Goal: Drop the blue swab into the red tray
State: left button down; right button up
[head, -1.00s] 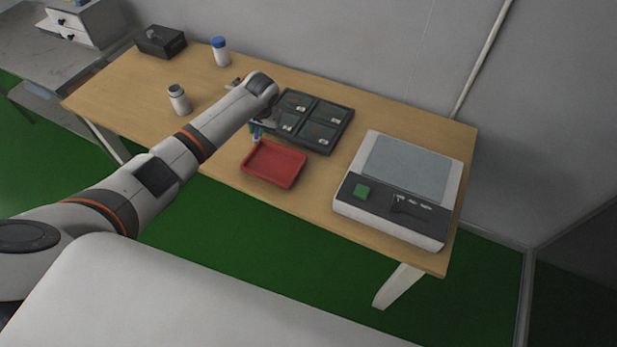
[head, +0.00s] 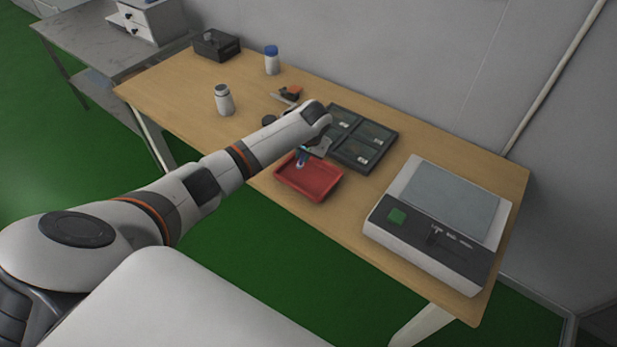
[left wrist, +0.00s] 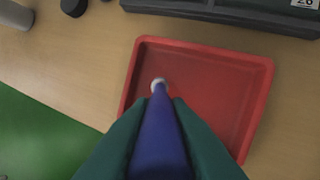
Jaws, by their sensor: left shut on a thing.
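The blue swab (left wrist: 160,130) has a white tip and is held between the dark green fingers of my left gripper (left wrist: 158,135). In the left wrist view the swab points over the red tray (left wrist: 262,105), its tip in front of the tray's floor. In the head view the left gripper (head: 303,157) is above the back left part of the red tray (head: 292,185), and the swab (head: 300,163) shows small below it. I cannot tell whether the tip touches the tray. The tray looks empty otherwise. My right gripper is not in view.
A dark compartment tray (head: 347,158) stands just behind the red tray. A white scale-like device (head: 405,183) stands to the right. A white jar (head: 224,100), a blue-capped bottle (head: 271,62) and a black box (head: 214,45) stand on the table's left part.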

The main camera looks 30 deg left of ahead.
pick_arm(q)
jog(key=shift+r, duration=0.1)
jog(key=c, duration=1.3)
grip_release()
jog(key=v, duration=1.2)
